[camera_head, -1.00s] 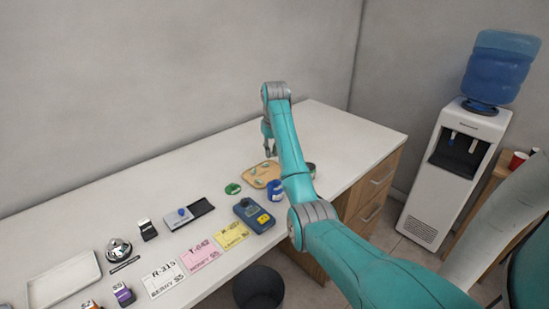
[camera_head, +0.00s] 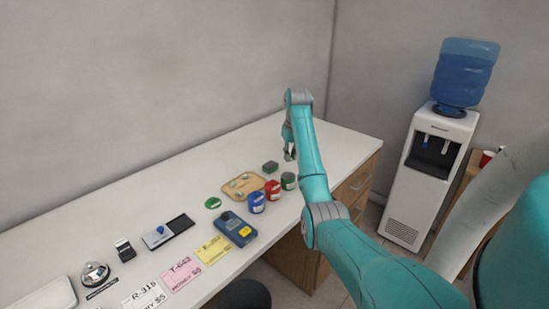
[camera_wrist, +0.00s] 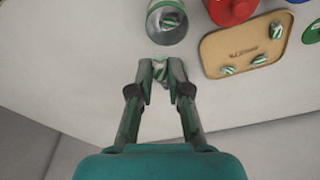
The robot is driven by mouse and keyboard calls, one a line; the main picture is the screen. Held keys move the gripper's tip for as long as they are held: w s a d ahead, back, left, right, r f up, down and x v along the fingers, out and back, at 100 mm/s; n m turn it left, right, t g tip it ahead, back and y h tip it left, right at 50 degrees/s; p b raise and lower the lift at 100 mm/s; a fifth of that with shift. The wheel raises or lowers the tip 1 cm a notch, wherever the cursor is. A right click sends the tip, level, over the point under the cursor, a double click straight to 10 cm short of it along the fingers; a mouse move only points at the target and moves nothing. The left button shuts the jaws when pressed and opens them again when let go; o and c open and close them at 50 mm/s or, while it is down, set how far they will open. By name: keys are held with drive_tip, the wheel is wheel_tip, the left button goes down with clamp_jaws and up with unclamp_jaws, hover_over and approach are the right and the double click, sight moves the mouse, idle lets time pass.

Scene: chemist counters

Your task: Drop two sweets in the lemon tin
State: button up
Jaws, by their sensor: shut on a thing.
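My gripper (camera_wrist: 160,68) is shut on a green-and-white striped sweet (camera_wrist: 159,75). In the wrist view it is just short of an open, green-rimmed tin (camera_wrist: 152,30), which has a striped sweet (camera_wrist: 170,20) inside. In the head view my gripper (camera_head: 289,157) is behind and above the row of a green tin (camera_head: 288,182), a red tin (camera_head: 272,191) and a blue tin (camera_head: 256,203). I cannot read which is lemon. Several striped sweets (camera_wrist: 228,70) lie on the tan tray (camera_wrist: 222,50), left of the tins in the head view.
A green disc (camera_head: 213,203), a blue handheld device (camera_head: 236,228) and price cards (camera_head: 181,272) lie further left. The counter's right end (camera_head: 345,148) is clear.

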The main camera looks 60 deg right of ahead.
drive_tip(key=shift+s+d+f, duration=0.15)
drive_tip(key=shift+f, duration=2.85)
drive_tip(key=o, duration=0.8)
drive_tip(key=shift+c, duration=0.2)
drive_tip(key=shift+r, duration=0.1)
